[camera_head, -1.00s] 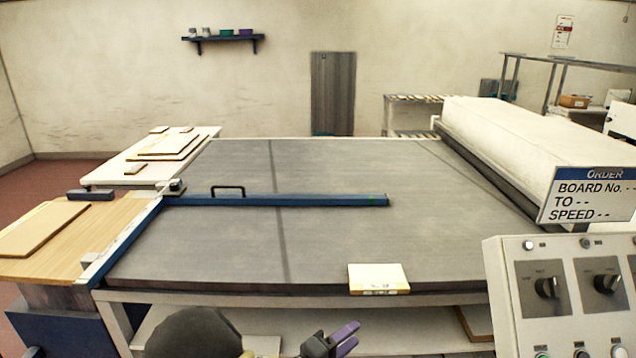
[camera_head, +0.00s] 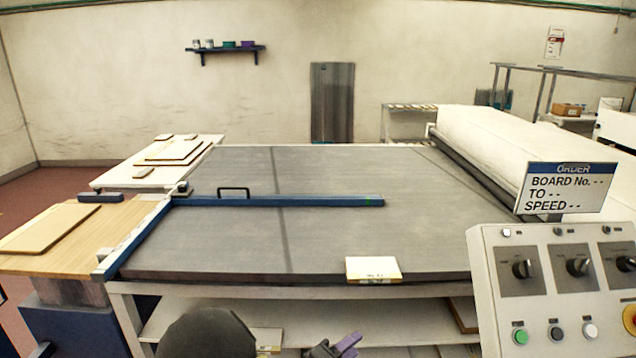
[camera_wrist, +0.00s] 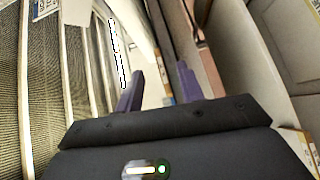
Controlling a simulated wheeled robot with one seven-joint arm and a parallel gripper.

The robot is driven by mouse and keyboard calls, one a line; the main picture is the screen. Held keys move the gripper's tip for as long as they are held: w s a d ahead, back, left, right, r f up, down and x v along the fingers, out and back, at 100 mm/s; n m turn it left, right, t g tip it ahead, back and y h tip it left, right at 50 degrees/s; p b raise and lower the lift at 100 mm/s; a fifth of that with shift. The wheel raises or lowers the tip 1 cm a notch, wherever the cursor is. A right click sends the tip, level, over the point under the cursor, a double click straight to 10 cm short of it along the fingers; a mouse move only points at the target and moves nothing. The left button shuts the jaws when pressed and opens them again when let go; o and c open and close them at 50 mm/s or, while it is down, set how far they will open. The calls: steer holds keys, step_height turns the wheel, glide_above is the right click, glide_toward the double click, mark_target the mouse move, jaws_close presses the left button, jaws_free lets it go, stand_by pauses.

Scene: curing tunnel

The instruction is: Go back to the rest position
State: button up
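The rest position has no mark in the views.
The grey table (camera_head: 320,240) carries a blue bar (camera_head: 280,201) with a black handle and a small board (camera_head: 373,269) at its front edge. A control panel (camera_head: 560,280) with an order sign (camera_head: 565,188) stands at right. A wooden side table (camera_head: 60,250) is at left.

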steer(key=s+d+r+m+g+y, duration=0.3)
steer(key=s+d+m+g+y, duration=0.55)
steer(key=s+y, duration=0.45)
steer(key=w+p+v, duration=0.2)
steer(key=p+v, duration=1)
steer(key=shift+a+r+n+h, duration=0.3)
steer(key=shift+r+n, duration=0.05)
steer(key=shift+r, duration=0.2)
